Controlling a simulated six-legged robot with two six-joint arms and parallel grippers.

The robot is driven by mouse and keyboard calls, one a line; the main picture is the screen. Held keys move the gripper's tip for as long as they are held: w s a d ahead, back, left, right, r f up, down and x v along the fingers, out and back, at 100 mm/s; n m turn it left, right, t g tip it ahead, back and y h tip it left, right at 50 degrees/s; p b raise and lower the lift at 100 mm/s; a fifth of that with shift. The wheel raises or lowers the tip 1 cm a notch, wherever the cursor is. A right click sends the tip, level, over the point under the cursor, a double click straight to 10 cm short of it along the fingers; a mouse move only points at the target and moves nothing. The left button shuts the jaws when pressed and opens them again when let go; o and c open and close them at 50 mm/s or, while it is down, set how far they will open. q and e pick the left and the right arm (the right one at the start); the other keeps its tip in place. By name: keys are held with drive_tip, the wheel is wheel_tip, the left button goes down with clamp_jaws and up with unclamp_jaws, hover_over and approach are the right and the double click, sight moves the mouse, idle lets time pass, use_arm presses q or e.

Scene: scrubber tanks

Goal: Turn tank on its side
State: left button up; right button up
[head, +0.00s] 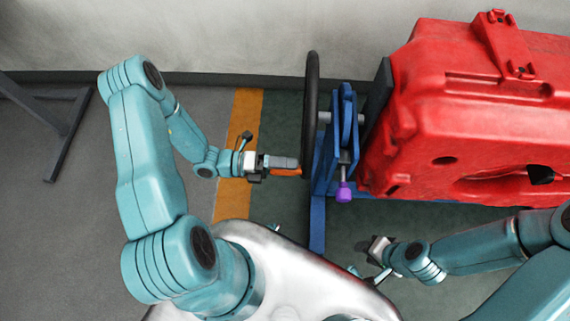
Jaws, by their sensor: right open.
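The red tank (450,110) is at the right, held against a dark plate (377,95) on a blue stand (320,185). A dark handwheel (311,130), seen nearly edge-on, is on the stand's left side. A purple knob (344,192) sits low on the stand. My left gripper (288,167) points right, its tips just left of the wheel's lower part; contact and finger gap are unclear. My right gripper (368,249) is open and empty, below the stand and the purple knob. The tank's right end is out of view.
A grey metal frame leg (70,135) stands on the floor at the far left. An orange stripe (236,150) crosses the floor left of the stand. A pale wall (200,35) runs along the back. Floor between the grey leg and my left arm is clear.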

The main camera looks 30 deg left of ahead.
use_arm(q)
drive_tip(key=b+v, duration=0.1)
drive_tip(key=v, duration=1.5)
drive_tip(key=shift+a, duration=0.2)
use_arm(e)
drive_tip(key=shift+f, duration=0.6)
use_arm(q)
drive_tip(key=shift+s+a, duration=0.1)
drive_tip(key=shift+s, duration=0.05)
use_arm(e)
drive_tip(key=shift+a, duration=0.1)
